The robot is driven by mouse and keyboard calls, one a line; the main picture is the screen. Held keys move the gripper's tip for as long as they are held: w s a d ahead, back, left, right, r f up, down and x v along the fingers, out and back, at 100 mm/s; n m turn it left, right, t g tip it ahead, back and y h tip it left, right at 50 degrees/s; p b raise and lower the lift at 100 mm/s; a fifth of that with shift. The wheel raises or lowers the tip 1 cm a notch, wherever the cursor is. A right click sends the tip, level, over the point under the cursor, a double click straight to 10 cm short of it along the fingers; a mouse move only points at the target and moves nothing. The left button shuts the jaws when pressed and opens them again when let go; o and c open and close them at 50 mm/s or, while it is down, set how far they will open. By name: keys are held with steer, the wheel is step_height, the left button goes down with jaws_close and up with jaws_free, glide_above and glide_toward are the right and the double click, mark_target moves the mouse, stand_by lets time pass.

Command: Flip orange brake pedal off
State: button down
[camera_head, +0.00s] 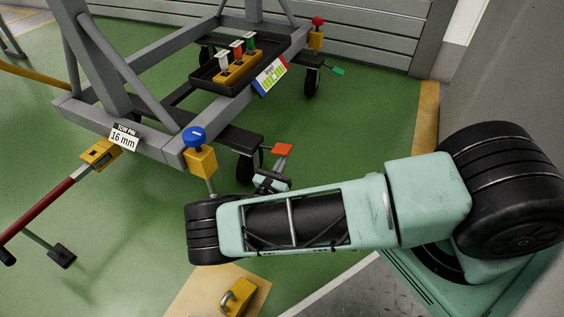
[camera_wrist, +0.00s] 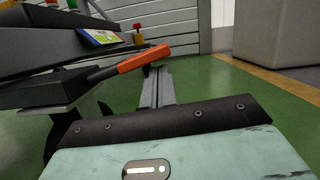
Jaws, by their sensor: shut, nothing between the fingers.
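The orange brake pedal (camera_head: 282,150) sticks out from the caster at the near corner of the grey stand, just beyond my gripper (camera_head: 268,181) in the head view. In the wrist view the orange pedal (camera_wrist: 144,58) is a flat lever on a black arm, its orange end tilted upward. My gripper's fingers (camera_wrist: 156,72) are shut and empty, with their tips close by the pedal's orange end, seemingly just below it. I cannot tell whether they touch. The caster wheel (camera_head: 245,169) is partly hidden behind my arm.
A blue-knobbed yellow post (camera_head: 200,160) stands left of the caster. A green pedal (camera_head: 338,71) is on the farther caster. Green floor right of the stand is clear.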

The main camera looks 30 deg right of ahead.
steer(key=shift+r, duration=0.5)
steer(key=shift+a, duration=0.1)
stand_by(0.3)
